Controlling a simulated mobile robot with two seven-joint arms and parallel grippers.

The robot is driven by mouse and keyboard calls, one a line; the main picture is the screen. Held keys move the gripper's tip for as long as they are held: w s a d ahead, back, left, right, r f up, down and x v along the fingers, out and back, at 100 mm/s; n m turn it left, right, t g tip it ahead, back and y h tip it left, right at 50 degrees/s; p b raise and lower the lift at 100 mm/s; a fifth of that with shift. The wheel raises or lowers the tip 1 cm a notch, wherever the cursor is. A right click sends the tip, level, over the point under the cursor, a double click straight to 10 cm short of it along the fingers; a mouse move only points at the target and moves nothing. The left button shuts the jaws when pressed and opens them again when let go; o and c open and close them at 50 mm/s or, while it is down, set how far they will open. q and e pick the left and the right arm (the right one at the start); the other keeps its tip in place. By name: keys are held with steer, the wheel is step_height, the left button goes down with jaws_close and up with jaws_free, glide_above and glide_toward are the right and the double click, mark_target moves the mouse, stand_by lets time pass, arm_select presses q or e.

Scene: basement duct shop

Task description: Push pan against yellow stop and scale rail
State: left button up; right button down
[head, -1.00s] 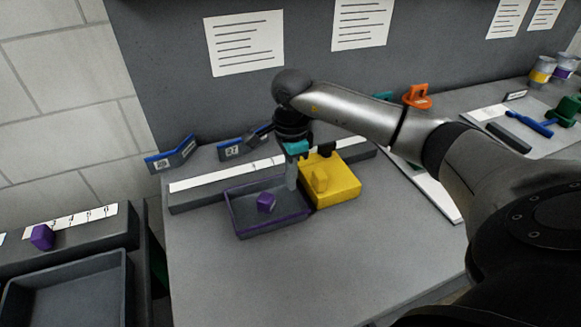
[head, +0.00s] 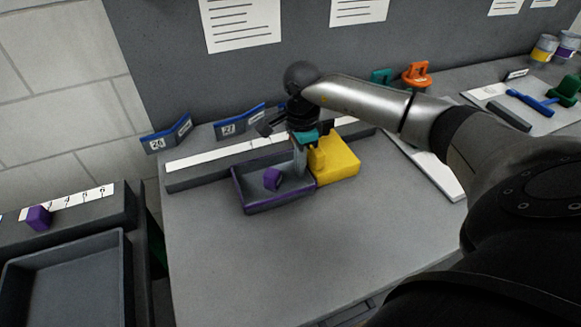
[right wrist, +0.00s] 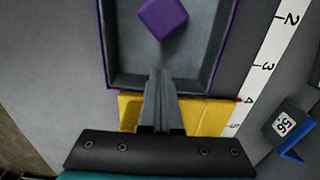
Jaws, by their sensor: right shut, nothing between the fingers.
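The pan (head: 262,208), a dark tray with a purple rim, lies on the bench with a purple block (head: 272,180) inside; both also show in the right wrist view, the pan (right wrist: 112,50) and block (right wrist: 162,17). The yellow stop (head: 340,165) is right beside the pan's right end, with little or no gap. The scale rail (head: 215,155) with its white numbered strip (right wrist: 262,70) runs along the pan's back side; contact is unclear. My right gripper (head: 300,172) is shut and empty, fingertips pointing down at the pan's stop-side wall (right wrist: 158,75). My left gripper is out of view.
Blue-edged number tags (head: 167,136) stand behind the rail. Teal and orange clamps (head: 416,75) are at the back right. A lower bench at left holds another tray (head: 65,285) and a purple block (head: 38,217). The bench front is clear.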

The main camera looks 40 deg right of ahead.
steer(key=shift+d, duration=0.25)
step_height(320, 180, up, 10)
steer(key=p, duration=0.7)
steer(key=shift+s, duration=0.1)
